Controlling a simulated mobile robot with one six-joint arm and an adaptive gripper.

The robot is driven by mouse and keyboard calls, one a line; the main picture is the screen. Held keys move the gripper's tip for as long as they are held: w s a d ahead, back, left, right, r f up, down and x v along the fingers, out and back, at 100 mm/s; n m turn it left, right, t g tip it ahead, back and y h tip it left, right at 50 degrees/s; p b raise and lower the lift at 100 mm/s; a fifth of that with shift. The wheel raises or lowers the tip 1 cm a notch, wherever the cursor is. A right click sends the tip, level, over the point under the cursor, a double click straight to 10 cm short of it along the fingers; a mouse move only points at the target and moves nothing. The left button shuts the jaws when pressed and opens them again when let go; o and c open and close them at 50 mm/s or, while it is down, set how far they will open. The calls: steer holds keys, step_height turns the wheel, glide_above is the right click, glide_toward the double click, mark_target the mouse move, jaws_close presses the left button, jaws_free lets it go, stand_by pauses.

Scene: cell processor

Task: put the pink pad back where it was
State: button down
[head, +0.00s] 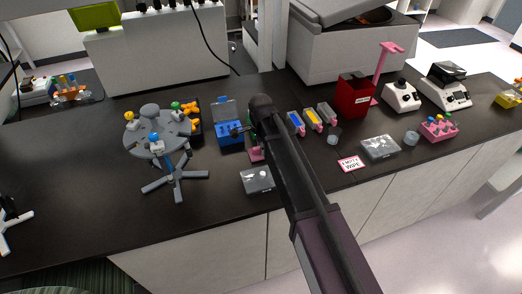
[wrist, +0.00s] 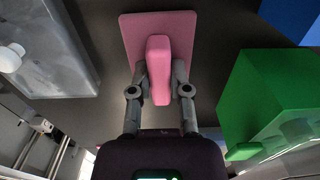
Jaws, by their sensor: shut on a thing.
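The pink pad (wrist: 183,35) is a flat square plate with a raised rounded handle, seen in the wrist view. My gripper (wrist: 159,72) is shut on that handle, one finger on each side. The plate lies beyond the fingertips over the dark bench top. In the head view a small part of the pad (head: 256,155) shows just left of my arm. The gripper itself is hidden behind my arm there. I cannot tell whether the pad touches the bench.
A green box (wrist: 265,95) stands close on the right in the wrist view, and a clear-lidded case (wrist: 50,55) on the left. In the head view, a blue open box (head: 230,133) is left of my arm. Colored holders (head: 312,119) and a red box (head: 354,95) are right.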

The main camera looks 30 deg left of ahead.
steer(key=shift+f, duration=0.2)
steer(key=c, duration=0.6)
jaws_free()
steer(key=shift+r, duration=0.2)
step_height(320, 180, up, 12)
steer(key=p, duration=1.2)
stand_by(0.6)
